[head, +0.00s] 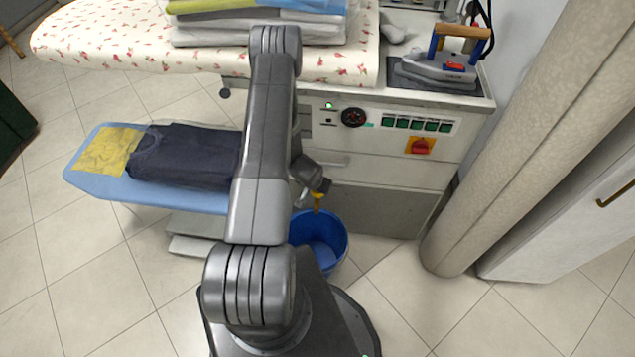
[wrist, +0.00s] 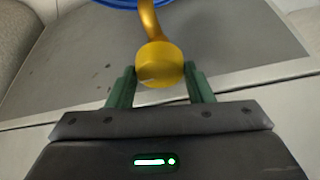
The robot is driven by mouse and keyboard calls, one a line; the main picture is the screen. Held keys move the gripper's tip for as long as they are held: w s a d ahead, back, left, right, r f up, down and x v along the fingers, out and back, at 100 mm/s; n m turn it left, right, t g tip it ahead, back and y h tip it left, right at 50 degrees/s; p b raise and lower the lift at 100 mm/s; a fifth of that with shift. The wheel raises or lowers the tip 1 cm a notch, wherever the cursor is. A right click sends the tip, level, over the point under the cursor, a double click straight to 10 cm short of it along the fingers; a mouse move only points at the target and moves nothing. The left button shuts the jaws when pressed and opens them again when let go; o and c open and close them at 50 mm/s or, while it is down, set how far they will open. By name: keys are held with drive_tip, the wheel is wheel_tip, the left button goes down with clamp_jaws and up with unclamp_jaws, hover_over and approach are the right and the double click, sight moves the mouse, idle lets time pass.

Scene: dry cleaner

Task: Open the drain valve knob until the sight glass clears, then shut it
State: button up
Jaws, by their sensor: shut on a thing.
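The yellow drain valve knob (wrist: 159,64) sits between the green fingers of my gripper (wrist: 160,73), which is shut on it. A curved brass-coloured pipe (wrist: 149,18) runs from behind the knob toward the blue bucket (wrist: 117,3). In the head view my gripper (head: 318,186) is low at the front of the ironing station (head: 385,205). The yellow pipe end (head: 317,201) shows just below it, above the blue bucket (head: 340,240). My arm hides part of the cabinet front. I cannot make out the sight glass in either view.
The cabinet front carries a dial (head: 353,117), green switches (head: 415,124) and a red knob on a yellow plate (head: 420,146). An iron (head: 440,68) rests on top. A blue board (head: 90,182) with a dark garment (head: 185,155) is at left. A beige column (head: 530,140) stands at right.

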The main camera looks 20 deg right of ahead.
drive_tip(key=shift+r+m+p, duration=0.2)
drive_tip(key=shift+m+p, duration=0.3)
drive_tip(key=shift+p, duration=1.15)
drive_tip(key=shift+a+f, duration=0.1)
drive_tip(key=shift+f, duration=0.1)
drive_tip(key=o, duration=1)
drive_tip(key=shift+c, duration=0.2)
drive_tip(key=shift+s+a+r, duration=0.1)
drive_tip(key=shift+r, duration=0.3)
drive_tip(key=shift+v, duration=1.25)
drive_tip(key=s+a+b, duration=0.3)
drive_tip(key=s+a, duration=0.4)
drive_tip(key=a, duration=0.2)
drive_tip(key=shift+s+a, duration=0.15)
drive_tip(key=shift+a, duration=0.15)
drive_tip(key=shift+f, duration=0.15)
